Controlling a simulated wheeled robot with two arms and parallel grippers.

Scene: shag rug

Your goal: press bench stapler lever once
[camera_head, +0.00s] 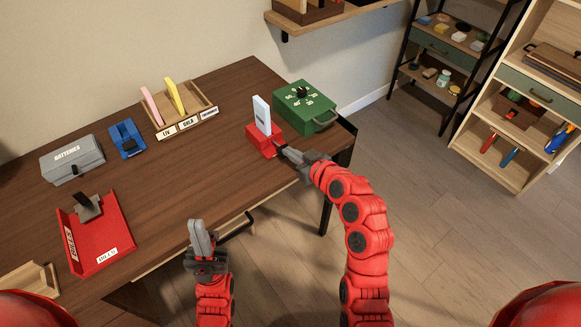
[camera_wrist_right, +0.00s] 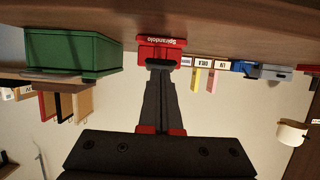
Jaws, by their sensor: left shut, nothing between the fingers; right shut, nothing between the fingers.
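A red block (camera_head: 265,141) with a pale upright plate (camera_head: 262,115) stands near the table's right end. Its front lettering shows in the right wrist view (camera_wrist_right: 162,42). A small blue device (camera_head: 127,139) with a dark part on top sits at the back left. I cannot tell for certain which of these is the bench stapler. My right gripper (camera_head: 284,150) is shut and empty, its tips at the red block's right side; contact is unclear. In the right wrist view its fingers (camera_wrist_right: 160,72) point at the block. My left gripper (camera_head: 199,226) is shut and empty by the table's front edge.
A green box with a dial (camera_head: 305,104) stands behind the red block. A wooden sorter (camera_head: 180,108) holds pink and yellow cards. A grey batteries box (camera_head: 72,159) and a red bills tray (camera_head: 97,238) are at left. The table's middle (camera_head: 190,170) is clear.

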